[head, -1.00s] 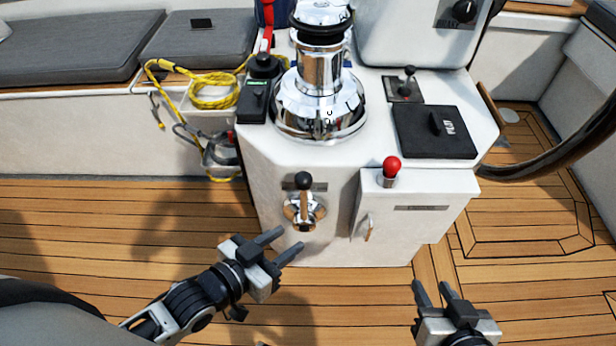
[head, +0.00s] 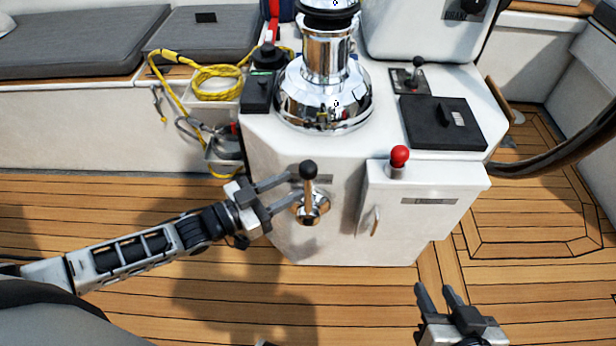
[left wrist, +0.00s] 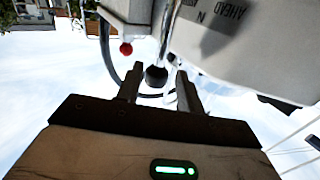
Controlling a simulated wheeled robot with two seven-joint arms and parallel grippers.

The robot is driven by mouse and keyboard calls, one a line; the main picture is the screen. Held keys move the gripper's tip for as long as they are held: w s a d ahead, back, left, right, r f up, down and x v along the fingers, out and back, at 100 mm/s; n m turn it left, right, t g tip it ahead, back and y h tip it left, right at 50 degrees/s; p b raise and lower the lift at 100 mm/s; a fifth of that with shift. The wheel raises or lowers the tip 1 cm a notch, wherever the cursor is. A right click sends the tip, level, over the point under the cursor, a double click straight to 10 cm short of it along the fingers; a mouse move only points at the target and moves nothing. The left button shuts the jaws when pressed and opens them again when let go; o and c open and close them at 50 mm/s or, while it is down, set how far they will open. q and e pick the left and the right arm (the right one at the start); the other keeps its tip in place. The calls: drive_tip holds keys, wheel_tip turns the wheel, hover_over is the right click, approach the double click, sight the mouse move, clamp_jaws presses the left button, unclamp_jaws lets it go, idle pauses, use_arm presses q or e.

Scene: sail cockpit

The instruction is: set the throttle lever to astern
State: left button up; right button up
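The throttle lever (head: 309,170) has a black knob on a chrome stem and stands about upright from its round chrome mount on the front of the white console. My left gripper (head: 298,190) is open, with its fingers pointing right toward the lever. In the left wrist view the lever's black knob (left wrist: 156,76) shows in the gap between the open fingertips, apart from both. Part of a label reading N and AHEAD shows upside down there. My right gripper (head: 440,293) is open and empty over the teak floor, to the lower right.
A red-knobbed lever (head: 399,158) stands on a white locker (head: 425,200) right of the throttle. A chrome winch (head: 325,95) and a black hatch panel (head: 443,122) sit on the console top. Yellow rope (head: 218,82) hangs at the left. Teak floor (head: 340,310) in front is clear.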

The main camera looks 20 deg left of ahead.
sight(308, 178)
use_arm(q)
drive_tip(key=shift+x, duration=2.8)
clamp_jaws()
drive_tip(key=shift+r, duration=0.1)
